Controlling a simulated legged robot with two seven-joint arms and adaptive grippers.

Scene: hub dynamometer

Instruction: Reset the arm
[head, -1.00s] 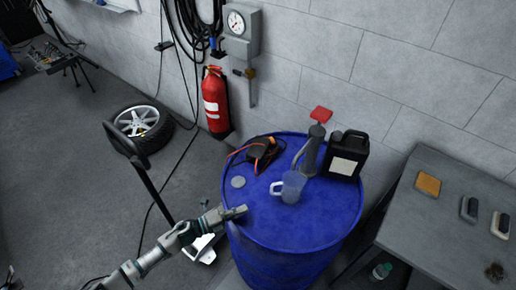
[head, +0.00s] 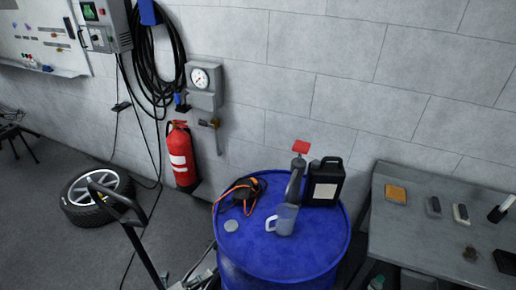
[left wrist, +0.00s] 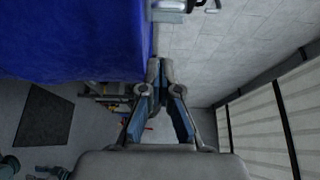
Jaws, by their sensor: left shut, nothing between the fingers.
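My left gripper (left wrist: 160,72) shows in the left wrist view, its two fingers drawn together at the tips with nothing between them. It is near the side of the blue drum (head: 283,262), which fills the upper left of that view (left wrist: 70,40); I cannot tell the exact gap. In the head view the left gripper is not clearly seen; pale parts at the bottom edge, left of the drum, cannot be told apart. My right gripper is in neither view.
On the drum stand a clear mug (head: 285,219), a black canister (head: 324,183), a grey pump can with a red top (head: 298,172) and an orange-black cable tool (head: 243,190). A fire extinguisher (head: 181,155), a wheel (head: 97,195) and a grey table (head: 420,235) are around it.

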